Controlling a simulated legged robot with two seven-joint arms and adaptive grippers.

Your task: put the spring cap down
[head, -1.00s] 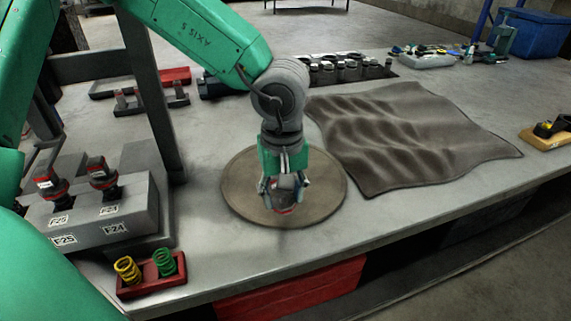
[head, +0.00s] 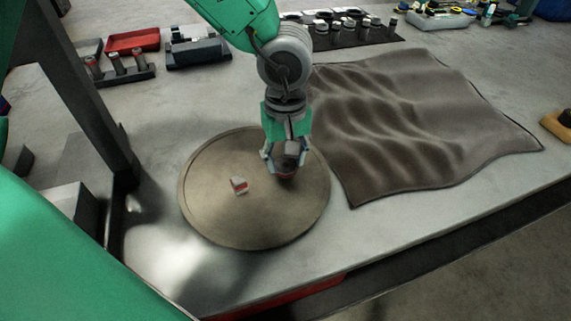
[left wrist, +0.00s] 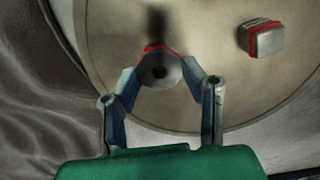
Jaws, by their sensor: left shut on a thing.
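My left gripper (head: 286,163) is shut on a round grey part with a red rim, which I take to be the spring cap (left wrist: 159,72). The gripper points down over the right part of a round brown disc (head: 215,222). I cannot tell whether the cap touches the disc. A small grey and red block (head: 239,185) lies on the disc, left of the gripper and apart from it; it also shows in the left wrist view (left wrist: 264,38). My right gripper is not in view.
A rumpled dark cloth (head: 420,125) lies right of the disc. A dark upright post (head: 92,95) stands on the left. A red tray (head: 132,40) and a dark mat (head: 345,40) with several metal parts lie at the back. The bench's front edge is near the disc.

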